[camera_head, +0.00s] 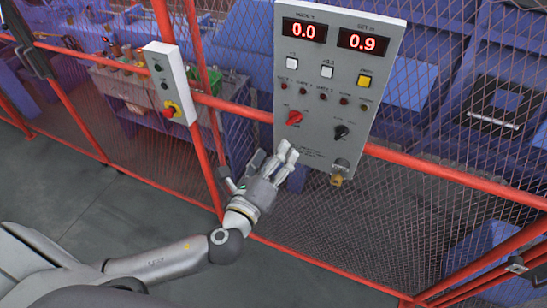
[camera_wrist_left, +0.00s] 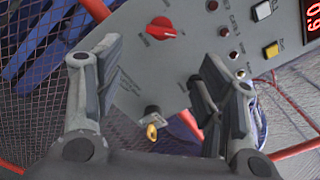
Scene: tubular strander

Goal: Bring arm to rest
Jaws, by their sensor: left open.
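My left arm comes in from the left in the head view. Its gripper (camera_head: 273,160) is in front of the lower left part of the grey control panel (camera_head: 310,115). In the left wrist view the two fingers of my left gripper (camera_wrist_left: 160,70) stand apart with nothing between them. The panel's red knob (camera_head: 294,118) and black knob (camera_head: 341,131) are above the gripper in the head view. A key switch with a brass-coloured key (camera_head: 337,179) sits at the panel's bottom, right of the gripper. My right gripper is not in view.
The panel's displays (camera_head: 304,29) read 0.0 and 0.9. A small box with a red emergency button (camera_head: 169,110) is left of it. Red rails (camera_head: 430,165) and wire mesh fence off blue machinery. Grey floor (camera_head: 70,190) is clear at the left.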

